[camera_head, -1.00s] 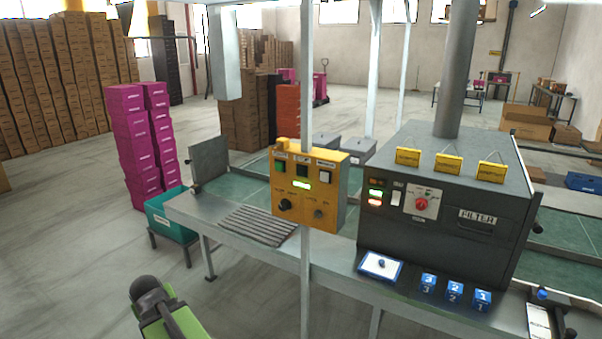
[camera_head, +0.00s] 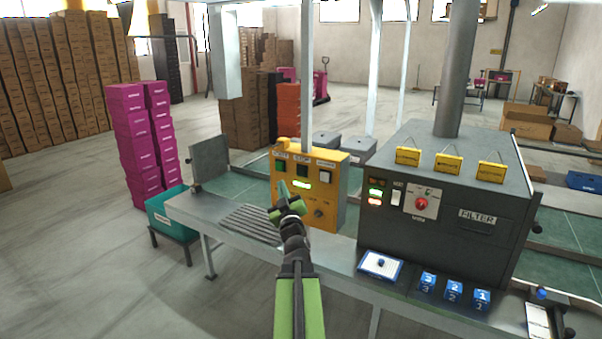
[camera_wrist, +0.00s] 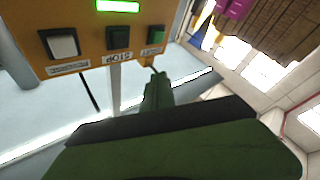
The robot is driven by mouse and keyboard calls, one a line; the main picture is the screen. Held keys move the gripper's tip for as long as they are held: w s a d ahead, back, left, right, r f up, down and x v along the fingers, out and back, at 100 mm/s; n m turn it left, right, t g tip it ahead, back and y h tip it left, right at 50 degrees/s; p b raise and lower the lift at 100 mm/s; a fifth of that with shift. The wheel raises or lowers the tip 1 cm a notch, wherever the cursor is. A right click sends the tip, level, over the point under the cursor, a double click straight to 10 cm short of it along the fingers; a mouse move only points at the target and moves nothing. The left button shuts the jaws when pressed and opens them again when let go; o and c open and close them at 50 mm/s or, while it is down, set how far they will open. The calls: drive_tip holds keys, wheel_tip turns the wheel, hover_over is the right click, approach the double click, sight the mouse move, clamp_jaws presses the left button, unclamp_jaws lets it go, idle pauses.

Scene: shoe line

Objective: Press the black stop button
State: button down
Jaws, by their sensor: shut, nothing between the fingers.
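The yellow control box (camera_head: 340,190) stands on the line with a row of buttons along its top. The black stop button (camera_head: 303,169) is the middle one; in the wrist view it looks dark green-black (camera_wrist: 118,37), with an upside-down STOP label beside it. A green button (camera_head: 280,165) is on its left and a pale button (camera_head: 326,177) on its right. My gripper (camera_head: 283,187) is shut and empty, in front of the box's left part. In the wrist view its tip (camera_wrist: 157,74) lies close to the green button's label, apart from the stop button.
A lit green display (camera_head: 301,184) is below the buttons; a knob (camera_head: 319,213) is lower right. The dark filter machine (camera_head: 450,200) stands right of the box. A post (camera_head: 307,80) rises behind the box. A ribbed section (camera_head: 252,223) lies left of my arm.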

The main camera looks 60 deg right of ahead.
drive_tip(key=shift+d, duration=0.1)
approach(296, 169)
drive_tip(key=shift+w+a+x, duration=0.15)
drive_tip(key=shift+x, duration=0.65)
drive_tip(key=shift+w+a+x, duration=0.1)
drive_tip(key=shift+x, duration=0.75)
drive_tip(key=shift+w+a+x, duration=0.15)
drive_tip(key=shift+x, duration=0.65)
drive_tip(key=shift+r, duration=0.15)
drive_tip(key=shift+d, duration=0.4)
drive_tip(key=shift+d, duration=0.55)
idle(0.7)
idle(0.3)
drive_tip(key=shift+a, duration=0.95)
